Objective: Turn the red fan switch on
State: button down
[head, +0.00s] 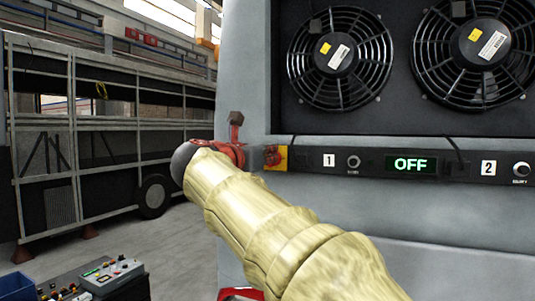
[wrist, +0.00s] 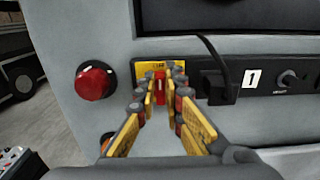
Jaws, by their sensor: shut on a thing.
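The red fan switch (wrist: 160,84) stands upright on a yellow plate (wrist: 148,67) on the grey panel in the wrist view. My gripper (wrist: 162,80) has its yellow-padded fingers on either side of the switch and is shut on it. In the head view my gripper (head: 270,157) reaches the yellow plate (head: 283,153) at the left end of the black control strip, and the gripper and wrist hide most of the switch. The green display (head: 411,164) on the strip reads OFF.
A red round button (wrist: 94,82) sits left of the plate. A black block (wrist: 215,85) and a knob (wrist: 288,77) lie to its right. Two fans (head: 340,58) are above the strip. A bus frame (head: 95,130) stands behind at the left.

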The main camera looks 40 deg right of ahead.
jog(key=shift+m, duration=0.3)
jog(key=shift+s+d+f+m+b, duration=0.1)
jog(key=shift+s+f+m+b, duration=0.2)
jog(key=shift+m+b, duration=2.2)
jog(key=shift+s+d+f+m+b, duration=0.15)
jog(key=shift+s+f+m+b, duration=0.15)
jog(key=shift+m+b, duration=2.25)
jog(key=shift+s+d+f+m+b, duration=0.1)
jog(key=shift+s+f+m+b, duration=0.2)
jog(key=shift+m+b, duration=2.2)
jog(key=shift+f+m+p, duration=0.1)
jog(key=shift+m+p, duration=0.85)
jog(key=shift+m, duration=0.3)
jog(key=c, duration=1.9)
grip_release()
jog(key=shift+a, duration=0.1)
